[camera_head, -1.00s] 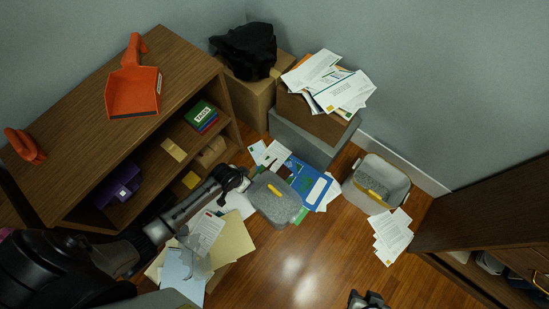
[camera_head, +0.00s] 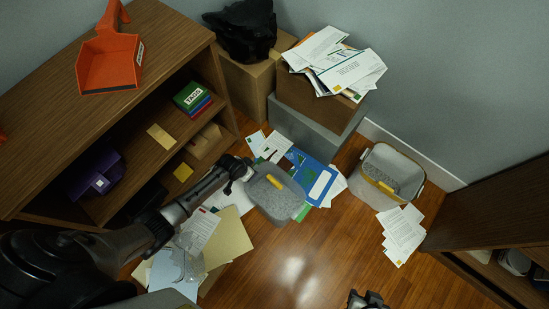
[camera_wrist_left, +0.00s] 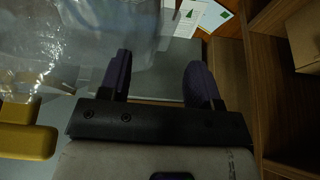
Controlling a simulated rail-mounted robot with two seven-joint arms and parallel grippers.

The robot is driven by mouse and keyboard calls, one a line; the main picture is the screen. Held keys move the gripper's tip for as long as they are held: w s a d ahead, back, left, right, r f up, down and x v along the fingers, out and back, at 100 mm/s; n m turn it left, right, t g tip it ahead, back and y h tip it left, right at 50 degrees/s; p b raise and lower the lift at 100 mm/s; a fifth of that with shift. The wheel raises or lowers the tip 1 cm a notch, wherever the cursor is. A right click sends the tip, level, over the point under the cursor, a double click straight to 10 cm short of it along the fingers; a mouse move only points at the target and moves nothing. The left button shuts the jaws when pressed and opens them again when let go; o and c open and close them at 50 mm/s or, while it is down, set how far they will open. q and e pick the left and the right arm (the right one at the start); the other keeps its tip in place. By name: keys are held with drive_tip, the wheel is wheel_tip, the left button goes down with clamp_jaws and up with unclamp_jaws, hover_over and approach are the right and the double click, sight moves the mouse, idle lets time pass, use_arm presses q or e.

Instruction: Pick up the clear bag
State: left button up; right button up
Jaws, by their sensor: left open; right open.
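The clear bag (camera_head: 185,262) is a crumpled see-through sheet over the papers at the lower left of the head view, partly hard to make out. In the left wrist view clear plastic (camera_wrist_left: 80,40) fills the upper left, close to the fingers. My left gripper (camera_wrist_left: 158,70) is open there, with two dark fingers apart and nothing held between them. The plastic lies beside and beyond the left finger; I cannot tell whether they touch. In the head view my left arm hides much of its gripper. My right gripper (camera_head: 367,299) is at the bottom edge, away from the bag.
A grey lidded unit with a yellow handle (camera_head: 274,194) stands on the floor. A grey bin (camera_head: 388,178) is to its right. A wooden shelf (camera_head: 160,50) is on the left, with boxes (camera_head: 260,90) behind. Loose papers (camera_head: 402,235) lie about. The middle floor (camera_head: 310,265) is clear.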

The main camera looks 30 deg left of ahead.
use_arm(q)
drive_tip(key=shift+w+f, duration=0.15)
drive_tip(key=shift+f, duration=0.25)
drive_tip(key=b+x, duration=0.5)
drive_tip(key=shift+w, duration=0.1)
clamp_jaws()
idle(0.4)
drive_tip(key=shift+r, duration=0.1)
